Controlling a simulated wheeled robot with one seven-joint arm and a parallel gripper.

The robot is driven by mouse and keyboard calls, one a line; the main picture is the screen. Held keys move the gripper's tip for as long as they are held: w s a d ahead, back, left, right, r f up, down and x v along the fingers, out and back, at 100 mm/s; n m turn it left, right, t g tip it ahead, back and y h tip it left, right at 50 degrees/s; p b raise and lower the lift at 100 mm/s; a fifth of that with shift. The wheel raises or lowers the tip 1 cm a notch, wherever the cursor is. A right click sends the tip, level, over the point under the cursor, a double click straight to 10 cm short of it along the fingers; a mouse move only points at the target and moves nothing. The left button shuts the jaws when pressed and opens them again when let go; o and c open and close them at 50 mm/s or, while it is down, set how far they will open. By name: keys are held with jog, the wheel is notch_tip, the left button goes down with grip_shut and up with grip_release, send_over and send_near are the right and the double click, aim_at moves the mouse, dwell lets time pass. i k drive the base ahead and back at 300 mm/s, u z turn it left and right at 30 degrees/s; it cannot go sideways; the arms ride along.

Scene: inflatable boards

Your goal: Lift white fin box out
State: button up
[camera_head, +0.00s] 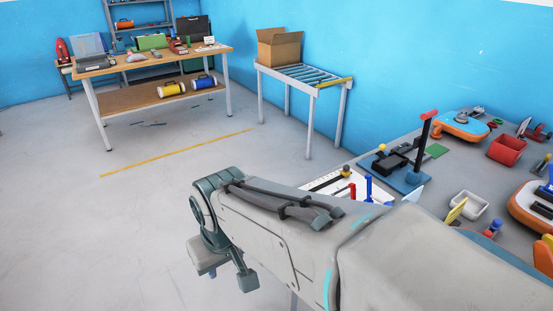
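My arm reaches across the front of the view from the lower right. Its dark teal end, with my gripper (224,268), hangs over the bare floor at the lower middle. The fingers are not clear enough to tell open from shut, and I see nothing held. A small white open container (468,206) sits on the grey workbench (462,160) at the right, apart from my gripper. I cannot tell whether it is the white fin box. My arm hides the front part of this workbench.
The workbench also carries a red bin (506,150), a blue-based press (408,172), and orange-edged boards (462,125). A roller stand (305,77) holds a cardboard box (279,48). A wooden table (150,62) with tools stands at the back left. The floor at left is mostly clear.

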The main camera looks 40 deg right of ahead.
aim_at(340, 191)
jog(key=i, duration=2.6)
jog(key=z, duration=4.3)
jog(key=i, duration=0.5)
